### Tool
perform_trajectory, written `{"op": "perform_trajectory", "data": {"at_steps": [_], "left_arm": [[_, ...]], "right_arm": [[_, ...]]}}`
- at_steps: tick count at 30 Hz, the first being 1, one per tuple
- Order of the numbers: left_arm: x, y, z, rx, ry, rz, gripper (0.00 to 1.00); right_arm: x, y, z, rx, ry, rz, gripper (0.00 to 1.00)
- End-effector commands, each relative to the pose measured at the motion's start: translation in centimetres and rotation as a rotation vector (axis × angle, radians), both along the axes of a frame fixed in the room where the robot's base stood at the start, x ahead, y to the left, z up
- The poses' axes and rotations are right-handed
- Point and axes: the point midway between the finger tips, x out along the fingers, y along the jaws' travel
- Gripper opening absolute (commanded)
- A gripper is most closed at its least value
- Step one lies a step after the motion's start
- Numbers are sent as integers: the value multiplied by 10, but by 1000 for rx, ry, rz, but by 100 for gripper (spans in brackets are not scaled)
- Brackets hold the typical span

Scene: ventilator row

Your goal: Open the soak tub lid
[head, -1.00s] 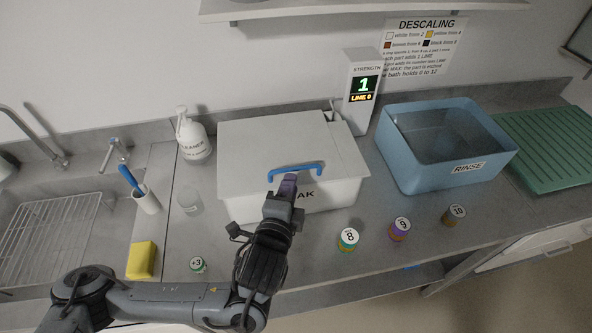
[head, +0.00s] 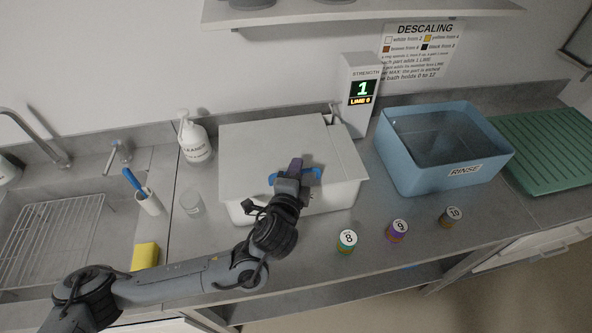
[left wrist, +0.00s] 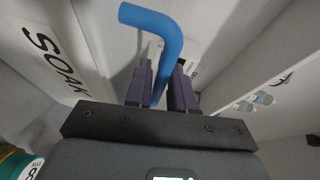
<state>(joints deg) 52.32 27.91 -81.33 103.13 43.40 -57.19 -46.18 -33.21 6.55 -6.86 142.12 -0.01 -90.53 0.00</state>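The white soak tub (head: 330,198) stands on the counter with its flat grey-white lid (head: 262,150) lying on top, closed. A blue handle (head: 316,174) is fixed near the lid's front edge. My left gripper (head: 294,168) reaches over the tub's front and is at the handle, hiding its middle. In the left wrist view, the blue handle (left wrist: 150,20) runs between the two dark fingers (left wrist: 162,88), which look closed on it with no clear gap. The SOAK lettering (left wrist: 55,60) shows at the left there. My right gripper is not in view.
A strength display (head: 361,92) reading 1 stands behind the tub. The blue rinse basin (head: 400,165) is to the right, with several numbered jars such as jar 8 (head: 347,241) in front. A shelf (head: 330,12) hangs above.

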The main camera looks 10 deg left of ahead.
Motion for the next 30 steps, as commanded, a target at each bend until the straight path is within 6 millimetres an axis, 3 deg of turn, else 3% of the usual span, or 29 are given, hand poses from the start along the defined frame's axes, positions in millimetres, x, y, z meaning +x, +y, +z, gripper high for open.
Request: {"op": "perform_trajectory", "data": {"at_steps": [2,6,20,30], "left_arm": [[0,0,0,0,0,0,20],[0,0,0,0,0,0,0],[0,0,6,-1,0,0,0],[12,4,55,-3,-2,2,0]], "right_arm": [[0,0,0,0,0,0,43],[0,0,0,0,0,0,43],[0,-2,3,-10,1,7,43],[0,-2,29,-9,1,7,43]]}}
